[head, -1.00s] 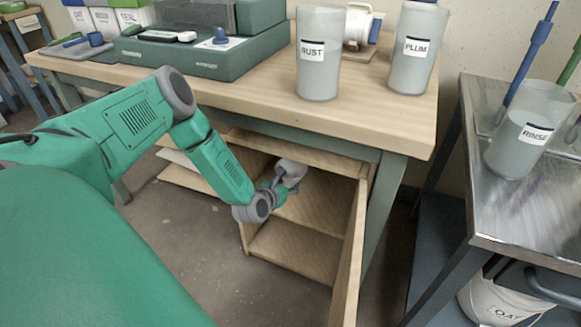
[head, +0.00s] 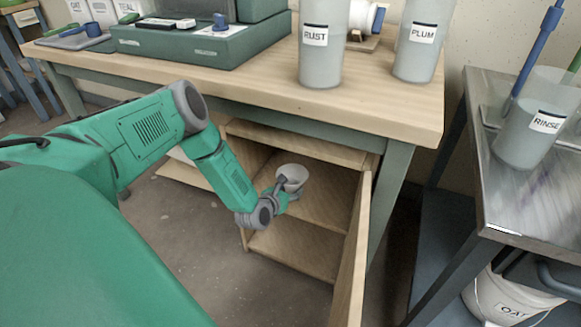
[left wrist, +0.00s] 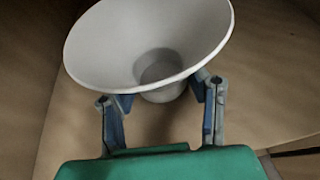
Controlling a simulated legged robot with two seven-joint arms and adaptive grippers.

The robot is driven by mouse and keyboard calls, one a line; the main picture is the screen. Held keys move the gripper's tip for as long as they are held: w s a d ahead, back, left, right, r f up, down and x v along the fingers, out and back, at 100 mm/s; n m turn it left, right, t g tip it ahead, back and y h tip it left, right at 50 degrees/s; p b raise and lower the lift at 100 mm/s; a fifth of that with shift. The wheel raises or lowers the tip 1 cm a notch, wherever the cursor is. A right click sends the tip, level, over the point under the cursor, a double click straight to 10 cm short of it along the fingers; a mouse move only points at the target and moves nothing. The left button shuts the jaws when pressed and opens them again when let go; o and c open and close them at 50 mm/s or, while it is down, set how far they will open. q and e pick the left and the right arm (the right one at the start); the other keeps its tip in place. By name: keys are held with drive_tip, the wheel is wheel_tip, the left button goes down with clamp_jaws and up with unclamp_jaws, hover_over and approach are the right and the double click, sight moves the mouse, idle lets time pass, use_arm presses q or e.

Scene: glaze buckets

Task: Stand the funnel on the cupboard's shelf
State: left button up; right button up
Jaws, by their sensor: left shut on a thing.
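The funnel (head: 293,174) is a pale grey cone with its wide mouth up, held inside the open cupboard under the table. It fills the upper part of the left wrist view (left wrist: 150,40). My left gripper (head: 284,192) is shut on the funnel, with its fingers (left wrist: 163,100) on both sides of its narrow lower part. The cupboard's shelf (head: 322,205) lies beneath and around the funnel. Whether the funnel's bottom touches the shelf I cannot tell. My right gripper is not in view.
The cupboard's open door (head: 352,255) stands out at the right of the opening. The wooden tabletop (head: 240,85) overhangs it and carries the RUST bucket (head: 322,60) and PLUM bucket (head: 418,55). A metal table (head: 530,200) with the RINSE bucket (head: 528,140) stands at right.

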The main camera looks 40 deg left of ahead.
use_arm(q)
drive_tip(key=shift+d, duration=0.15)
drive_tip(key=o, duration=1.2)
drive_tip(key=shift+c, duration=0.2)
drive_tip(key=shift+f, duration=0.1)
